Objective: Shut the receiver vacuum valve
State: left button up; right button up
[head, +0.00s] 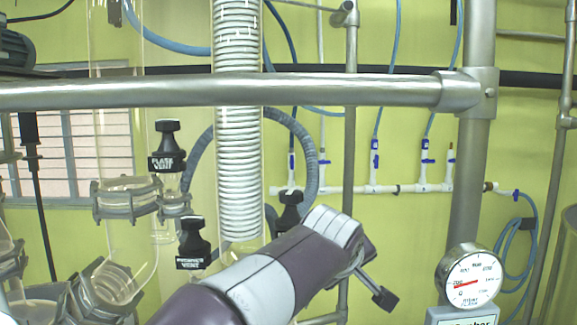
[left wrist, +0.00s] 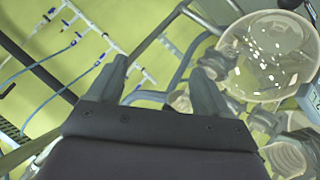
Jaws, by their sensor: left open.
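My left arm comes in from the bottom of the head view, and its wrist covers the middle. My left gripper (left wrist: 158,72) shows in the left wrist view with its two fingers apart and nothing between them. In the head view, a black valve knob (head: 290,208) stands just behind my arm, partly hidden. I cannot read a label on either, so I cannot tell which is the receiver vacuum valve. My right gripper is not in view.
Black knobs labelled flask vent (head: 167,160) and another vent (head: 193,250) stand left of my arm. A steel rail (head: 230,90) crosses above. A dial gauge (head: 470,278) is at right. A round glass vessel (left wrist: 265,55) is close beside the right finger in the left wrist view.

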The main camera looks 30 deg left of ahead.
pick_arm(q)
jog(key=a+m+y, duration=0.2)
jog(key=m+y, duration=0.1)
jog(key=m, duration=0.6)
jog(key=m+t+y+p, duration=0.1)
jog(key=m+t+y, duration=0.4)
jog(key=m, duration=2.4)
send_near(289, 189)
jog(key=w+a+p, duration=0.2)
jog(key=w, duration=0.1)
jog(key=w+a+g+y+p, duration=0.1)
jog(key=w+p, duration=0.1)
jog(key=w+a+g+y+p, duration=0.1)
jog(key=w+a+p, duration=0.1)
jog(key=w, duration=0.1)
jog(key=shift+w+a+f, duration=0.1)
jog(key=shift+w+a, duration=0.2)
jog(key=shift+w, duration=0.05)
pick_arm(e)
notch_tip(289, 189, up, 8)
pick_arm(q)
jog(key=shift+c, duration=0.3)
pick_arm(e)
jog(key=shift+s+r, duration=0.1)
pick_arm(q)
jog(key=c, duration=0.9)
